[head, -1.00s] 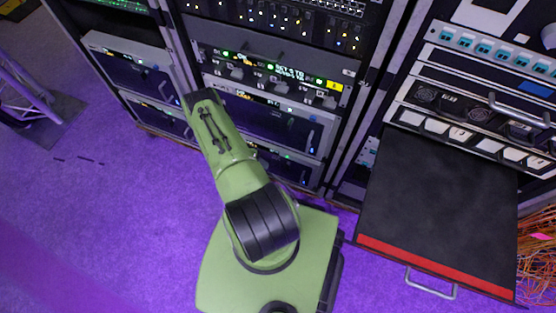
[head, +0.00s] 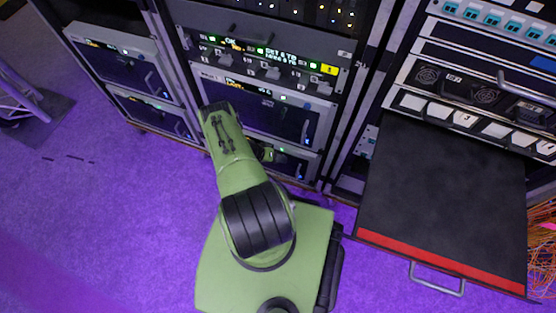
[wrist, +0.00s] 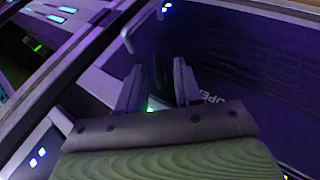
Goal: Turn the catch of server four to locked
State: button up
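My gripper (wrist: 158,66) is in front of a dark server face in the wrist view, its two fingers apart. A slim dark upright piece, perhaps a catch, shows between or behind the fingers; I cannot tell whether they touch it. The word OPEN is printed on the face to their right. A pale bar handle (wrist: 130,34) stands just left of the fingers. In the head view my green arm hides most of my gripper, which is near the lower middle servers (head: 292,158). I cannot read which server is number four.
A dark pulled-out shelf with a red front edge (head: 440,262) juts out at the right. Orange cables (head: 541,240) hang beyond it. More servers (head: 128,58) fill the left rack. A control strip with a lit display (head: 275,58) is above the middle servers.

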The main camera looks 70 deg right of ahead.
jog(key=shift+s, duration=0.1)
grip_shut()
jog(key=shift+s+r+p, duration=0.1)
jog(key=shift+p, duration=0.5)
jog(key=shift+r+t+p, duration=0.1)
jog(key=shift+t+p, duration=0.3)
jog(key=shift+p, duration=0.05)
jog(key=t+p, duration=0.2)
jog(key=p, duration=0.1)
jog(key=shift+s+r+m, duration=0.15)
jog(key=shift+s+m, duration=0.1)
jog(key=shift+m, duration=0.05)
jog(key=shift+s+t+p, duration=0.15)
jog(key=shift+t+p, duration=0.7)
jog(key=shift+t, duration=0.15)
jog(key=shift+s+m+t+h+p, duration=0.15)
jog(key=shift+m+t+h+p, duration=0.2)
jog(key=shift+t, duration=0.65)
jog(key=shift+f, duration=0.2)
